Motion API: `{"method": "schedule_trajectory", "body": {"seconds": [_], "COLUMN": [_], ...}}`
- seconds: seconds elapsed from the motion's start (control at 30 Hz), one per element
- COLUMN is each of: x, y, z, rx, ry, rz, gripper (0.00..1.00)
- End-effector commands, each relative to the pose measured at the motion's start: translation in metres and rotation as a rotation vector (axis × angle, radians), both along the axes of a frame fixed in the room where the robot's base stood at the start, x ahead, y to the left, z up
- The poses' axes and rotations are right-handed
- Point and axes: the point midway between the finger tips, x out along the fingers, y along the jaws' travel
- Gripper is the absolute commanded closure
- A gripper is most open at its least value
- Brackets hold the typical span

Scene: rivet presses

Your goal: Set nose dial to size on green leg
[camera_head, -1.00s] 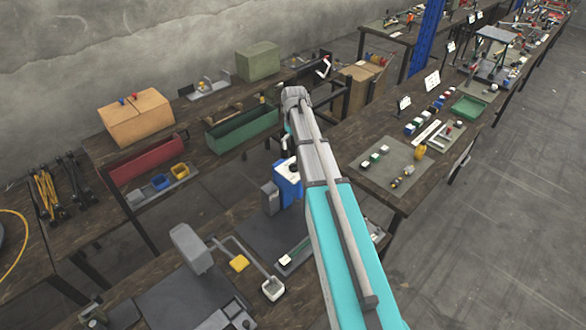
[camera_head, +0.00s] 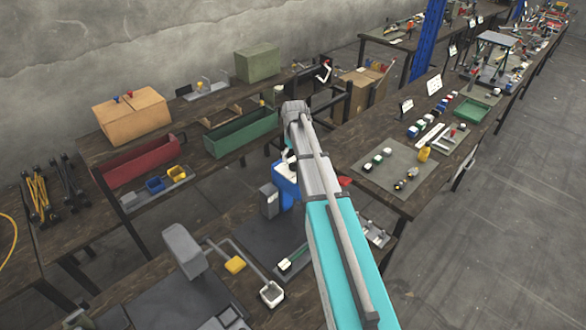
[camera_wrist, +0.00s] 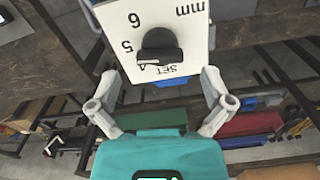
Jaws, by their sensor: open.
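The nose dial is a black knob (camera_wrist: 160,45) on a white plate (camera_wrist: 195,18) in the wrist view. The plate reads 6, 5, "SET" and "mm", and a mark that looks like 4 is partly covered by the knob. I cannot tell exactly where the knob points. My gripper (camera_wrist: 160,88) is open, its fingers apart on either side below the knob, with nothing between them. In the head view a blue and white press (camera_head: 287,185) stands beside my arm, which hides part of it. I cannot pick out the green leg for certain.
A grey press (camera_head: 183,250) with a yellow block (camera_head: 235,265) stands on the near bench. A red bin (camera_head: 135,165) and a green bin (camera_head: 242,132) lie on the back bench. The right bench (camera_head: 400,205) holds a grey mat with small parts.

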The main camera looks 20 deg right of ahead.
Motion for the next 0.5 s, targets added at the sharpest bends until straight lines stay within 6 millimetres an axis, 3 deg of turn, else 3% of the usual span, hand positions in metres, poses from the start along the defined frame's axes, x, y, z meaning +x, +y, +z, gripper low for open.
{"method": "schedule_trajectory", "body": {"seconds": [0.2, 0.5], "x": [0.0, 0.0], "y": [0.0, 0.0], "z": [-0.02, -0.033], "rx": [0.0, 0.0], "ry": [0.0, 0.0], "rz": [0.0, 0.0], "gripper": [0.0, 0.0]}}
